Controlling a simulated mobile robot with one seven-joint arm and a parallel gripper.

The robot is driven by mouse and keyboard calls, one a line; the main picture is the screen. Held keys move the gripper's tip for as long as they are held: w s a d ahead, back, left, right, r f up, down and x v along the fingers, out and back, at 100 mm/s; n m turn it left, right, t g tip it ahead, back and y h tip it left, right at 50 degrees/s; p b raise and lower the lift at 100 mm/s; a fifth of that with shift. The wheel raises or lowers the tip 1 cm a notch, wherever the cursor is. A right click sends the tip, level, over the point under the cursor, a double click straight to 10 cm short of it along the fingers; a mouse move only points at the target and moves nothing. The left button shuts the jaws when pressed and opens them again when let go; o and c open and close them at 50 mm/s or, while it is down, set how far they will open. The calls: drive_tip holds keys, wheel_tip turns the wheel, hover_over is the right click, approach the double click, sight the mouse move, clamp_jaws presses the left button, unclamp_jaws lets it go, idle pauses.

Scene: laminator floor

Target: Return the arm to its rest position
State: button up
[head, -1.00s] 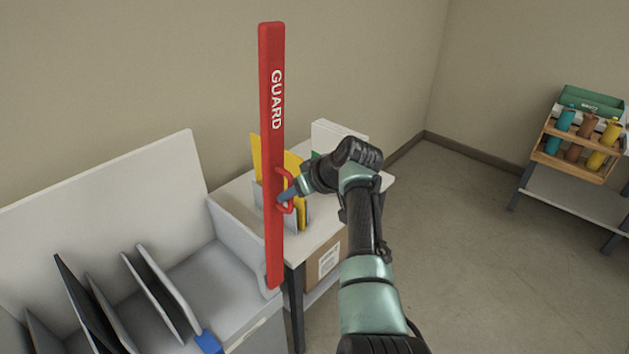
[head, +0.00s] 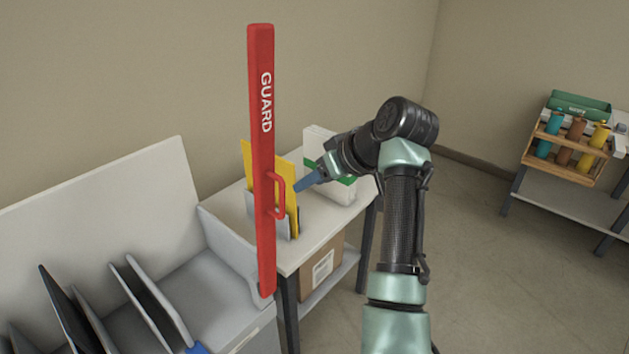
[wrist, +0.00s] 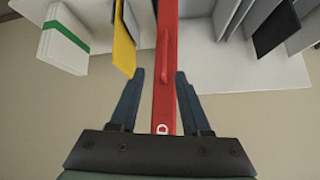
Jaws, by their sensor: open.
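My gripper (head: 305,182) is open and empty in the head view, at the end of my bent arm. Its blue fingers point left toward the red guard bar (head: 264,110), with a gap between them and the bar's red handle (head: 279,195).
Yellow folders (head: 285,172) in a grey holder and a white-and-green pack (head: 330,175) stand on the table (head: 310,230). A grey machine bed (head: 215,290) with upright panels is at lower left. A bottle rack (head: 568,155) stands far right. Open floor (head: 465,250) lies between.

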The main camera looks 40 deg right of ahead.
idle(0.4)
drive_tip(key=w+a+r+t+h, duration=0.25)
drive_tip(key=a+r+t, duration=0.25)
drive_tip(key=a+r, duration=0.5)
drive_tip(key=w+a+r+t+h, duration=0.1)
drive_tip(key=w+a+r+t, duration=0.3)
drive_tip(key=a+r, duration=0.65)
drive_tip(key=s+a+r+n+t+y, duration=0.1)
drive_tip(key=s+a+r+t+y, duration=0.2)
drive_tip(key=s+a+r+t, duration=0.6)
drive_tip(key=s+a+r, duration=0.8)
drive_tip(key=shift+s+a+n+t, duration=0.3)
drive_tip(key=shift+s+n, duration=0.1)
drive_tip(key=shift+w+y, duration=0.15)
drive_tip(key=shift+y, duration=0.3)
